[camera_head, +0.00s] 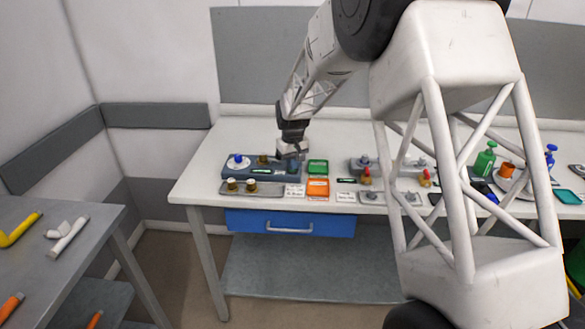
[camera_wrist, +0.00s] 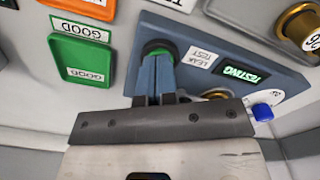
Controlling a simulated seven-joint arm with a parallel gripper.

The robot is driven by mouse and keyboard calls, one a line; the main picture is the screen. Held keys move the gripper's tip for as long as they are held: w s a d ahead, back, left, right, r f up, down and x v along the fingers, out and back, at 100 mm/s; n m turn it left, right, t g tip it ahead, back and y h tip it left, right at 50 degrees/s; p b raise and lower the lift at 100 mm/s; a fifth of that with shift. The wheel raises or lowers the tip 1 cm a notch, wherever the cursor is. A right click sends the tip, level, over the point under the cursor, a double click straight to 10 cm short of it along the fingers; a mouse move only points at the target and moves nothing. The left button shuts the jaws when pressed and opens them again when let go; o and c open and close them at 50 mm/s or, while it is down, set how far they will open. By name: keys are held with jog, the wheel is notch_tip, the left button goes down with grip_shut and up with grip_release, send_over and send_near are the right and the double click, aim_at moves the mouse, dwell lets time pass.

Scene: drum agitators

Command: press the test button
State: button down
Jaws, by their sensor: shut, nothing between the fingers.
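The leak tester is a blue-grey box (camera_wrist: 222,62) with a white label reading "LEAK TEST" and a lit green display (camera_wrist: 243,74) that seems to read "TESTING". It also shows in the head view (camera_head: 233,172). The test button is a dark round button with a green rim (camera_wrist: 157,46) at the box's end, mostly hidden behind my fingers. My gripper (camera_wrist: 160,62) is shut and empty, its fingertips over the button and apparently touching it. In the head view my gripper (camera_head: 293,163) points down at the right end of the box.
A green "GOOD" tray (camera_wrist: 80,60) and an orange tray (camera_wrist: 92,8) lie beside the tester. A blue knob (camera_wrist: 262,111) and brass fittings (camera_wrist: 300,30) are on the other side. A blue drawer (camera_head: 290,222) hangs under the table's front edge.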

jog(key=shift+r, duration=3.5)
jog(key=shift+s+d+r, duration=0.3)
jog(key=shift+r, duration=0.05)
jog(key=s+d+r+m, duration=0.1)
jog(key=s+d+r, duration=0.35)
jog(key=s, duration=0.25)
jog(key=s+d+r+m+t, duration=0.1)
jog(key=s+d+r, duration=0.3)
jog(key=s+d, duration=0.3)
jog(key=s+d+r+m, duration=0.1)
jog(key=s+d+r, duration=0.3)
jog(key=s, duration=0.4)
jog(key=s+d+f+m, duration=0.1)
jog(key=s+d, duration=0.2)
jog(key=s, duration=0.6)
jog(key=s+d+f+m+t, duration=0.1)
jog(key=s+d, duration=0.2)
jog(key=s, duration=0.7)
jog(key=s+d+f+m, duration=0.1)
jog(key=s+d, duration=0.2)
jog(key=s, duration=0.7)
jog(key=shift+t, duration=0.3)
